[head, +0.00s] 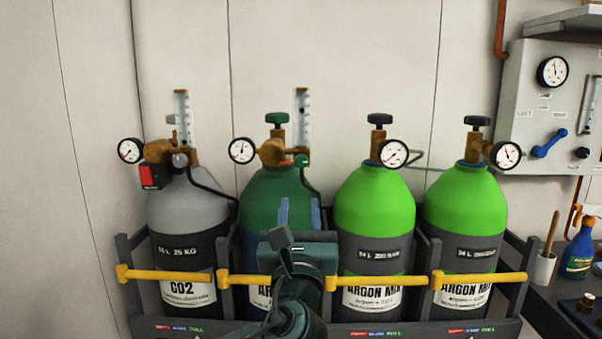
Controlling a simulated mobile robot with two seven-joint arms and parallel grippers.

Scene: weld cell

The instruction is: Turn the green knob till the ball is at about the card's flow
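A small round green knob (302,161) sits at the foot of a clear flow tube (302,110) on the brass regulator (272,151) of the dark green cylinder (262,205). A larger green valve handwheel (277,120) tops the same cylinder. My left gripper (300,213) is in front of this cylinder, below the small knob and apart from it. Its two blue fingers point up, spread and empty. My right gripper is not in view.
A grey CO2 cylinder (188,205) stands left, with its own flow tube (182,115). Two bright green cylinders (374,205) stand right. A yellow bar (385,281) crosses the rack front. A black hose hangs beside the knob. A gauge panel (525,100) is at right.

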